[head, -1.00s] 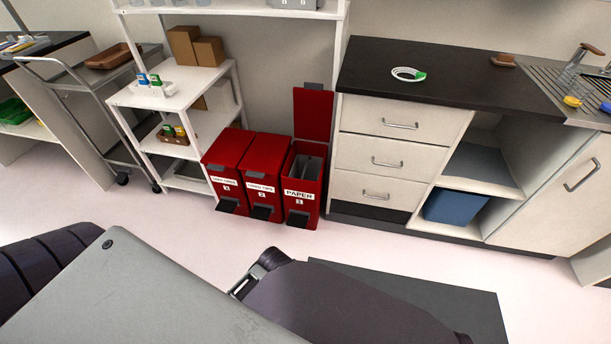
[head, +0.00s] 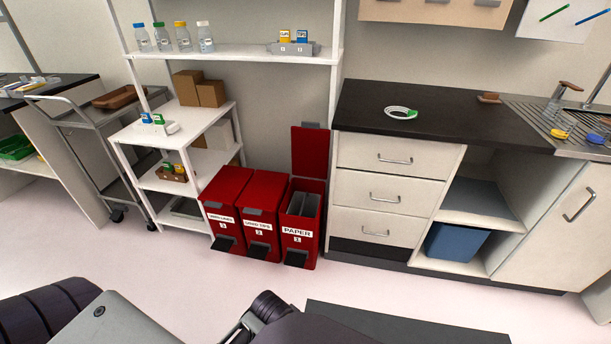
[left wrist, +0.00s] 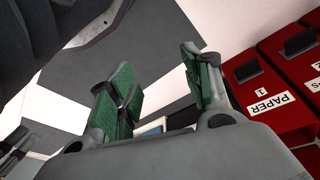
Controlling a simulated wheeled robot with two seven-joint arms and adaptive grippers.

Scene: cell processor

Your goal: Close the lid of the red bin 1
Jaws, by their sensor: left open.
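The red bin 1 (head: 296,233), labelled PAPER, is the rightmost of three red bins, beside the white drawer cabinet. My right gripper is not in view.
Two red bins with shut lids (head: 262,207) (head: 227,190) stand left of bin 1. A white shelf rack (head: 200,120) is behind them at left. The drawer cabinet (head: 385,190) stands close on the right. Pale floor (head: 180,275) in front is clear.

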